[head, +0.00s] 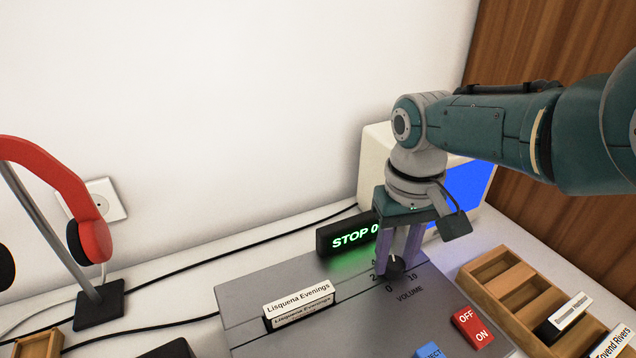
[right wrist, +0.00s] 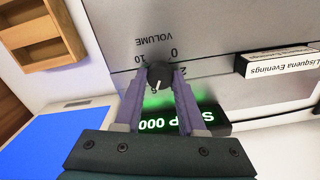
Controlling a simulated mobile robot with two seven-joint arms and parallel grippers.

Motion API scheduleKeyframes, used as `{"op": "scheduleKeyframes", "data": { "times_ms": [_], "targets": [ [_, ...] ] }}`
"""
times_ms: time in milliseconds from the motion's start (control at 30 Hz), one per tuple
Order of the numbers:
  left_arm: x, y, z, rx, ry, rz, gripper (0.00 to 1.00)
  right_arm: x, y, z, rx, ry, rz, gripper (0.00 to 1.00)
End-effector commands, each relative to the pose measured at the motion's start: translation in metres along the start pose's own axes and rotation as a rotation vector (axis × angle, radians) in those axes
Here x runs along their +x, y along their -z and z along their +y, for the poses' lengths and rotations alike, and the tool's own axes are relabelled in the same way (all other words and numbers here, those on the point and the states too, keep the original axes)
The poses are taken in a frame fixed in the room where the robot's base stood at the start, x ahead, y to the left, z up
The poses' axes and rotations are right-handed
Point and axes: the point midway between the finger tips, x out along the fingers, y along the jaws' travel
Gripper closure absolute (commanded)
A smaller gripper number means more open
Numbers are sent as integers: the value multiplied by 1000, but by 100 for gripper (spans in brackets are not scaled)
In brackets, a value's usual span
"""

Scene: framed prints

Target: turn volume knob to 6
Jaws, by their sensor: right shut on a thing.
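The volume knob (head: 396,266) is a small dark round knob on the grey tape deck (head: 262,292), beside the printed word VOLUME and a ring of numbers. My right gripper (head: 399,260) points down with its purple fingers shut on the knob's sides. In the right wrist view the knob (right wrist: 159,73) sits between the fingertips of the gripper (right wrist: 158,80). Its white pointer line is turned toward the display side, close to a figure that looks like 6. The 0, 2 and 10 marks show; other marks are partly hidden by the fingers. My left gripper is out of view.
A green-lit display (head: 345,236) reading STOP stands behind the deck. A Lisquena Evenings cassette (head: 298,300) stands at the deck's left. A red OFF/ON switch (head: 472,328) and a wooden rack (head: 492,270) lie right. Red headphones (head: 75,200) hang on a stand at left.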

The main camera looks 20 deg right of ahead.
Motion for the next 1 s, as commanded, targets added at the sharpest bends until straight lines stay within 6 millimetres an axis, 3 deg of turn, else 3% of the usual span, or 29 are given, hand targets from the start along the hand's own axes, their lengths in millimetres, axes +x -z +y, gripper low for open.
{"op": "scheduleKeyframes", "data": {
  "times_ms": [367, 400, 600, 667, 1000],
  "targets": [
    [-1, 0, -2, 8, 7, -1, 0, -2, 0, -1, 5, 3, -1, 100],
    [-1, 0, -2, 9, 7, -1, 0, -2, 0, -1, 5, 3, -1, 60],
    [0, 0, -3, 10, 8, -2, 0, -1, 0, -1, 4, 2, -1, 37],
    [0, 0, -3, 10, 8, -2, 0, -1, 0, -1, 4, 2, 0, 31],
    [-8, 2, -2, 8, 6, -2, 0, -10, 0, 0, 4, 1, 1, 31]
  ]
}}
